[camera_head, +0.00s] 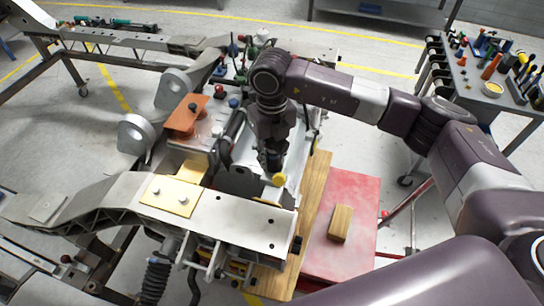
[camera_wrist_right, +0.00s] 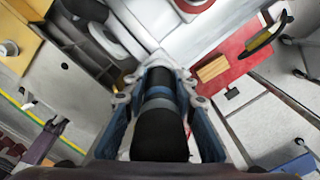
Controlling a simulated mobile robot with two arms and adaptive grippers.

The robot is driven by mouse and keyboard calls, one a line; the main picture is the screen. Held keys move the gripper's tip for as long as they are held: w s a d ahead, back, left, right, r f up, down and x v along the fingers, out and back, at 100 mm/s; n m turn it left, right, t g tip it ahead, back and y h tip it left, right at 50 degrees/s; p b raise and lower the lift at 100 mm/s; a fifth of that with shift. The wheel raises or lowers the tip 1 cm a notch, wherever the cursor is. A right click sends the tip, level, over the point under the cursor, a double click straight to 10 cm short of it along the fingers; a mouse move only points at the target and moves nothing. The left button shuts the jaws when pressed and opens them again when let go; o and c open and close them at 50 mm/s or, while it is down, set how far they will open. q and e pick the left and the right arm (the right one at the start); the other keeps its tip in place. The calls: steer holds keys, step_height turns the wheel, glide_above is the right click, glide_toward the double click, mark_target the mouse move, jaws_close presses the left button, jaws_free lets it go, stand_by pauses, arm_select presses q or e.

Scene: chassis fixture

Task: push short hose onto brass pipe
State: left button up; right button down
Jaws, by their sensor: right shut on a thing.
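My right gripper (camera_head: 272,165) reaches down over the middle of the chassis fixture. In the right wrist view my gripper (camera_wrist_right: 157,85) has its blue-lined fingers on both sides of the short hose (camera_wrist_right: 156,133), a black cylinder with a grey-blue band. It is shut on the hose. In the head view the hose is hard to make out against the dark gripper. A small yellow round part (camera_head: 278,180) shows just below the gripper; I cannot tell whether it is the brass pipe. The brass pipe is not clearly seen in either view. My left gripper is not in view.
A red tabletop (camera_head: 361,192) with a wooden block (camera_head: 340,223) stands right of the fixture. A wooden plank (camera_head: 311,205) runs along the fixture's right side. Brackets and an orange block (camera_head: 187,116) crowd the left. A tool cart (camera_head: 522,103) stands far right.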

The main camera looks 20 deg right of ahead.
mark_target(272, 144)
steer(key=shift+f, duration=0.35)
steer(key=c, duration=1.5)
jaws_free()
steer(key=shift+r, duration=0.1)
steer(key=shift+r+p, duration=1.25)
steer(key=shift+r, duration=1.75)
